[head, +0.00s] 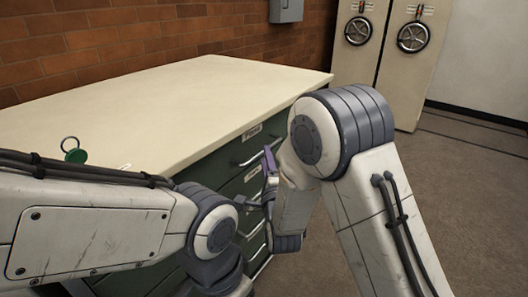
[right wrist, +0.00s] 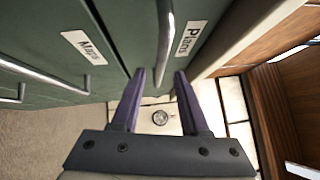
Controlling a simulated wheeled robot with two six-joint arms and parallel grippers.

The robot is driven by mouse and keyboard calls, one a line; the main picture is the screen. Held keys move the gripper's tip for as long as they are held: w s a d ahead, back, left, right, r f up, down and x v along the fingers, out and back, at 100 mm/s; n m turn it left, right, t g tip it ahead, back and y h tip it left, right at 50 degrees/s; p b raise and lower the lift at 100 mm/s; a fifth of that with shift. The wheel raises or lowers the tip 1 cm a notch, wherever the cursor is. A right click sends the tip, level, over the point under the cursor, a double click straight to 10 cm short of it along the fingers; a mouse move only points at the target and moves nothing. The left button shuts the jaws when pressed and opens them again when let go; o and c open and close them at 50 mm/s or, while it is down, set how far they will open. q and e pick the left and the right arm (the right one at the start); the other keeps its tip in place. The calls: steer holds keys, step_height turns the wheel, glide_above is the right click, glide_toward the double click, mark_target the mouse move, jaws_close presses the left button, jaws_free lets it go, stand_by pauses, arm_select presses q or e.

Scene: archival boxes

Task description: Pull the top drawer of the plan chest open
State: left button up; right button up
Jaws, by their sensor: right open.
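The plan chest (head: 190,95) is green with a wide cream top, and its drawers face right in the head view. The top drawer, labelled "Plans" (right wrist: 190,38), looks shut. Its metal bar handle (right wrist: 165,40) shows in the right wrist view. My right gripper (right wrist: 160,74) is open, with purple fingers on either side of the handle's line. I cannot tell how deep the bar sits between them or whether they touch it. In the head view, one purple finger (head: 269,161) shows by the chest front; my arm hides the rest. My left gripper is not in view.
A drawer labelled "Maps" (right wrist: 83,47) is next to the top one. A small green object with a ring (head: 74,154) stands on the chest top. Cream cabinets with wheel handles (head: 414,37) stand at the back right. The floor (head: 460,200) on the right is clear.

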steer(key=shift+w+a+r, duration=0.15)
steer(key=shift+w, duration=0.8)
steer(key=shift+w+a+r, duration=0.1)
steer(key=shift+w+a, duration=0.05)
steer(key=shift+w, duration=0.75)
jaws_close()
